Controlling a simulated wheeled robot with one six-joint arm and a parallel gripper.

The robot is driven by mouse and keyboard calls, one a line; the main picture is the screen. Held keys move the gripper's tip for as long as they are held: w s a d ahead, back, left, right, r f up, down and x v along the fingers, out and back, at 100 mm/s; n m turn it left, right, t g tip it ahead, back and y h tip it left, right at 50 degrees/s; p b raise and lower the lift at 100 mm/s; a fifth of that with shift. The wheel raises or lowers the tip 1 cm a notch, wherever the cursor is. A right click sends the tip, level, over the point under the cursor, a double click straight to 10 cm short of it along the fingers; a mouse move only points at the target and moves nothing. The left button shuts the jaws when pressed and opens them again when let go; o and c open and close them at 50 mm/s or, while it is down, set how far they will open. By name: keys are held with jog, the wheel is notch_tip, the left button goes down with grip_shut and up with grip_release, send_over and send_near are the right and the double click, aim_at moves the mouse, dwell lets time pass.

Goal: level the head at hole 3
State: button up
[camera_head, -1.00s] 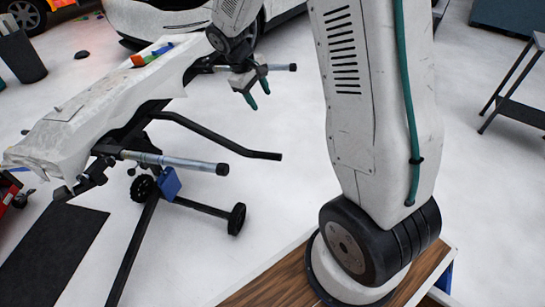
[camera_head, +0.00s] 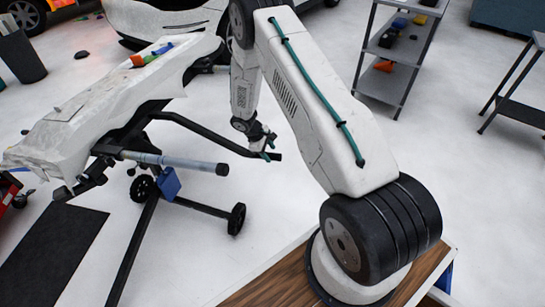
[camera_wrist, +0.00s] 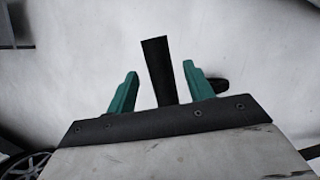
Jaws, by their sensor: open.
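The black work stand (camera_head: 127,215) carries a long white panel (camera_head: 90,108) on its head, which slopes down toward the left in the head view. A bent black lever bar (camera_head: 195,130) runs out from under the head to the right. My gripper (camera_head: 268,147) is open at the free end of this bar. In the wrist view, the bar's end (camera_wrist: 157,70) shows between the two teal fingers of my gripper (camera_wrist: 160,70), with gaps on both sides. I cannot tell its depth between them. No numbered holes can be made out.
A grey padded tube (camera_head: 175,161) sticks out from the stand toward the right. A blue piece (camera_head: 170,183) sits on the stand by its wheels (camera_head: 237,218). A white car (camera_head: 165,18) stands behind. A shelf rack (camera_head: 395,55) stands at the back right.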

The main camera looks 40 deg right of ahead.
aim_at(271, 154)
jog(key=shift+x, duration=1.95)
